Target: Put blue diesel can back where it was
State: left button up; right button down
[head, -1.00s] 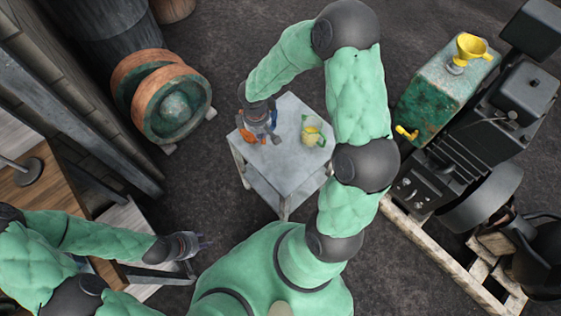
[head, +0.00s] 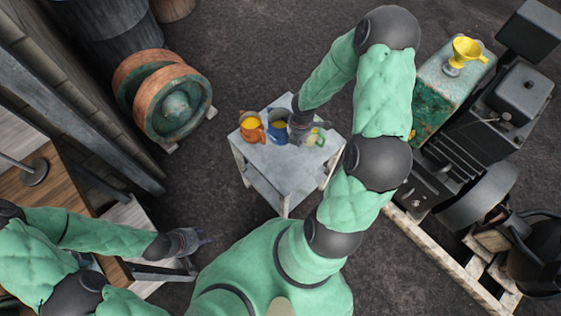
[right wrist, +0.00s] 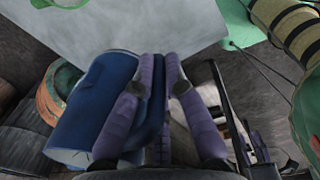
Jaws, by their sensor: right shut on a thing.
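The blue can (head: 278,128) is at the far part of the grey table, between an orange can (head: 251,127) on its left and a green can (head: 317,137) on its right. My right gripper (head: 297,130) is at the blue can's right side. In the right wrist view, the fingers (right wrist: 160,100) are shut on the handle of the blue can (right wrist: 95,110). I cannot tell whether the can touches the tabletop. My left gripper (head: 203,241) is open and empty at the lower left, away from the table.
The small grey table (head: 275,165) has bare top in front of the cans. A green tank with a yellow funnel (head: 466,50) and a dark engine (head: 450,150) stand on a pallet at right. A wheel-like reel (head: 172,105) stands at left.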

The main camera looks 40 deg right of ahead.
jog(key=s+d+n+p, duration=0.3)
jog(key=s+d+n, duration=0.2)
jog(key=s+n, duration=0.7)
jog(key=shift+n+y, duration=0.3)
jog(key=shift+w+a+f+b, duration=0.3)
jog(key=shift+w+f+b, duration=0.45)
jog(key=shift+w+f, duration=1.55)
jog(key=shift+w+a+f+b, duration=0.25)
jog(key=shift+w+f+b, duration=0.45)
jog(key=shift+w+f, duration=1.55)
jog(key=shift+w+a+f+b, duration=0.3)
jog(key=shift+w+f+b, duration=0.45)
jog(key=shift+w+f, duration=1.5)
jog(key=shift+f, duration=0.1)
jog(key=shift+f, duration=0.1)
jog(key=c, duration=1.3)
grip_release()
jog(key=shift+s, duration=0.1)
